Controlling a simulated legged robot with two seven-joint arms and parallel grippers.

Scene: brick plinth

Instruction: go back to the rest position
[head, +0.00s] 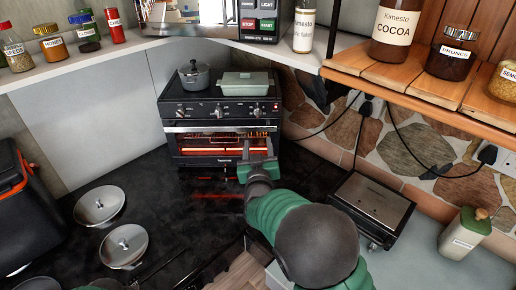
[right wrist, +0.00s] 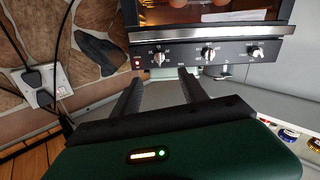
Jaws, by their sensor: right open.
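My right gripper (head: 258,160) reaches out in front of the black toaster oven (head: 218,112), near the right part of its glass door. In the right wrist view its two dark fingers (right wrist: 160,88) are spread apart with nothing between them. The oven front with its knobs (right wrist: 208,54) lies beyond the fingertips. Whether they touch the oven I cannot tell. Of my left arm only a green and dark bit shows at the bottom edge of the head view; its jaws cannot be made out.
A grey pot (head: 194,77) and a pale green dish (head: 245,84) sit on the oven, whose inside glows orange. A sandwich press (head: 372,207) and a green canister (head: 464,233) stand right. Pot lids (head: 123,246) lie left. A wooden shelf (head: 439,88) with jars overhangs the right.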

